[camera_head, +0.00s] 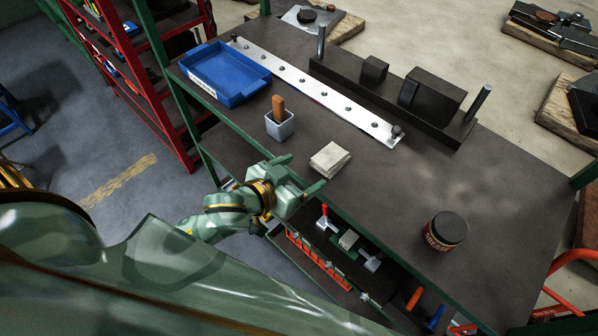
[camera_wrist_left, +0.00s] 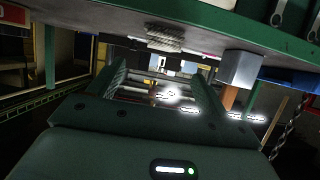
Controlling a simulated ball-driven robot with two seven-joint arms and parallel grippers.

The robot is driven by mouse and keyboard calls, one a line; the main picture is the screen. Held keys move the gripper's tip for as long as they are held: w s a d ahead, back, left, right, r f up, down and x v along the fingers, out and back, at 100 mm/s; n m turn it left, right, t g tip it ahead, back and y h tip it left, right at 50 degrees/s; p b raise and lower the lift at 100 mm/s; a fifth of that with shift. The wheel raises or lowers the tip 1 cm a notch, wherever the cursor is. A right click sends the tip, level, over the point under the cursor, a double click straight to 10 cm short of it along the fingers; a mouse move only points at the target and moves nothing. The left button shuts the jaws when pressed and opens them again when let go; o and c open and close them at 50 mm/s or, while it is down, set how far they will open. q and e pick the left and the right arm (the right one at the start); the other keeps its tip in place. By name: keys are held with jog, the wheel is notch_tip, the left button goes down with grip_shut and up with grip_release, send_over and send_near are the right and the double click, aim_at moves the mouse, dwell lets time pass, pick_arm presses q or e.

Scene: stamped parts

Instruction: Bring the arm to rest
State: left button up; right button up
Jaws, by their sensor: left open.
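My left arm reaches in from the lower left in the head view. Its green left gripper (camera_head: 304,173) is at the front edge of the dark workbench (camera_head: 430,185). Its two fingers are apart, with nothing seen between them. In the left wrist view the open fingers (camera_wrist_left: 158,82) also show empty, and the scene appears upside down. A folded pale cloth stack (camera_head: 330,160) lies on the bench just beyond the fingertips, seemingly clear of them. My right gripper is not in view.
A grey cup with a wooden handle (camera_head: 279,124) stands left of the cloth. Behind are a blue tray (camera_head: 241,92), a long metal strip (camera_head: 310,88) and a dark fixture (camera_head: 385,100). A dark jar (camera_head: 445,232) stands right. A lower shelf with tools lies below the front edge.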

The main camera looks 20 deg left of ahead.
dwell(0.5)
pick_arm(q)
jog(key=s+a+m+g+y, duration=0.3)
jog(key=s+a+g+y, duration=0.2)
jog(key=s+a+y, duration=0.45)
jog(key=s+d+f+g+h+b, duration=0.2)
jog(key=f+b, duration=0.5)
jog(key=f, duration=1.4)
jog(key=s+f+g+h+b, duration=0.2)
jog(key=s+f+b, duration=0.35)
jog(key=f, duration=1.55)
jog(key=s+f+n+g+b, duration=0.1)
jog(key=s+f+b, duration=0.5)
jog(key=f, duration=0.6)
jog(key=s+f+n+g+h+b, duration=0.1)
jog(key=s+f+g+b, duration=0.1)
jog(key=s+f+b, duration=0.4)
jog(key=s+f, duration=0.4)
jog(key=f, duration=0.2)
jog(key=shift+s+a+f+n+b, duration=0.2)
jog(key=shift+s+f+n+b, duration=0.1)
jog(key=shift+s+f, duration=0.05)
